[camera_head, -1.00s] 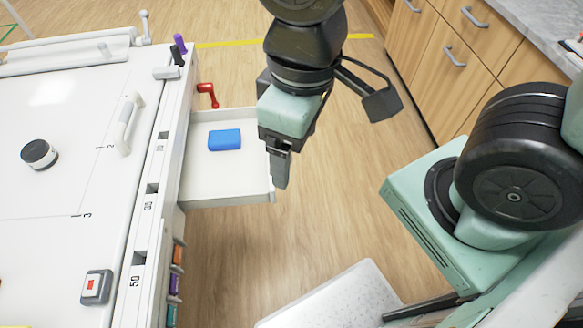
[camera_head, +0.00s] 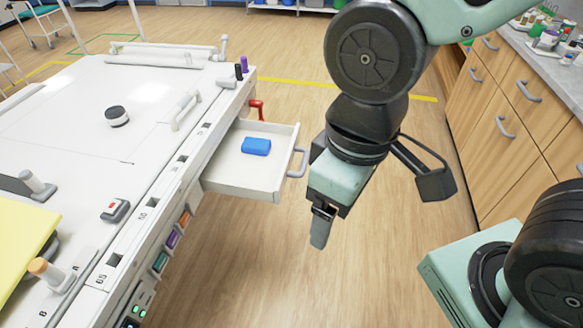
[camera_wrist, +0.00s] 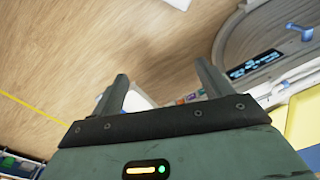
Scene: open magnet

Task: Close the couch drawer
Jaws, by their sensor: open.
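The couch drawer (camera_head: 236,187) is white and stands pulled out from the right side of the white couch (camera_head: 75,95). A blue block (camera_head: 256,146) lies inside it. The drawer's grey handle (camera_head: 299,162) is on its outer front, facing right. My gripper (camera_head: 320,228) points down to the right of the drawer front and a little nearer the camera, apart from the handle. In the wrist view my gripper (camera_wrist: 160,85) shows two fingers spread apart with nothing held between them. A white piece, perhaps part of the drawer, shows partly between the fingers.
A red lever (camera_head: 257,109) sits on the couch side just beyond the drawer. Wooden cabinets (camera_head: 500,110) with a grey worktop stand at the right. Bare wooden floor (camera_head: 270,270) lies below the drawer and between couch and cabinets.

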